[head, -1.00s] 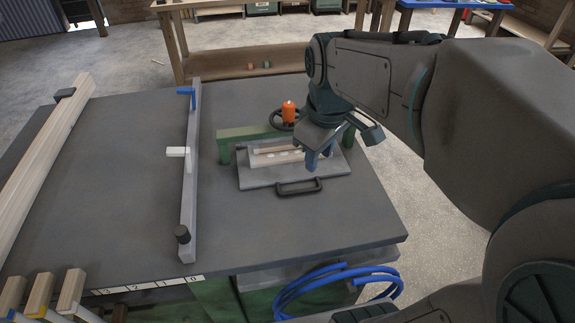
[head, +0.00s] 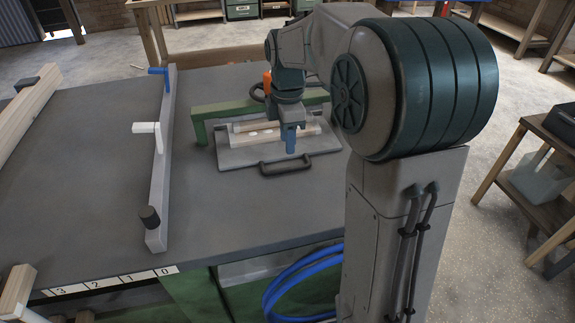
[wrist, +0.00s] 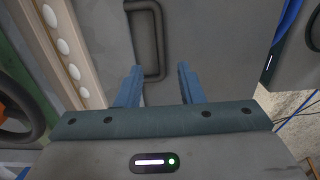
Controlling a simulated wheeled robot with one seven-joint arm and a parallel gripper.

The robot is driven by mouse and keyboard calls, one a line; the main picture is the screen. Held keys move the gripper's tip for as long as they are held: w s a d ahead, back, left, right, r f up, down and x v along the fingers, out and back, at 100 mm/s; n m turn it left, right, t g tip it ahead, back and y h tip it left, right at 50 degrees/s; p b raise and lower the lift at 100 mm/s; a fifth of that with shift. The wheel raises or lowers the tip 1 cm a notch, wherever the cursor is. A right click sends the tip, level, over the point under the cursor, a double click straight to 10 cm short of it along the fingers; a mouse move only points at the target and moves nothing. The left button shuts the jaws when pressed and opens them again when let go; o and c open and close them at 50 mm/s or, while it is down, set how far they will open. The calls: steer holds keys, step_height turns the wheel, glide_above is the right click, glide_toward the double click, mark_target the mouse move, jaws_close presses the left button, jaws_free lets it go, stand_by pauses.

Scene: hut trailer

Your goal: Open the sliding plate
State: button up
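The sliding plate (head: 240,157) is a flat grey plate on the dark table, with a black bar handle (head: 284,167) along its front edge. A pale wooden strip with white dots (head: 248,135) lies behind the handle on the plate. My gripper (head: 289,147) points down over the plate, just behind the handle. In the wrist view my gripper (wrist: 158,85) has its two blue fingers apart with nothing between them. The handle (wrist: 157,40) shows just ahead of the fingertips, apparently not between them. The exact height above the plate is unclear.
A green frame (head: 215,112) stands behind the plate, with an orange knob (head: 267,80) partly hidden by my arm. A grey rail (head: 160,185) with a white lever runs along the left. Blue hose (head: 290,285) hangs below the table edge.

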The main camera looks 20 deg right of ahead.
mark_target(288, 168)
step_height(288, 168, down, 8)
steer(key=shift+f+b, duration=0.1)
steer(key=shift+b, duration=0.55)
steer(key=shift+c, duration=0.2)
jaws_close()
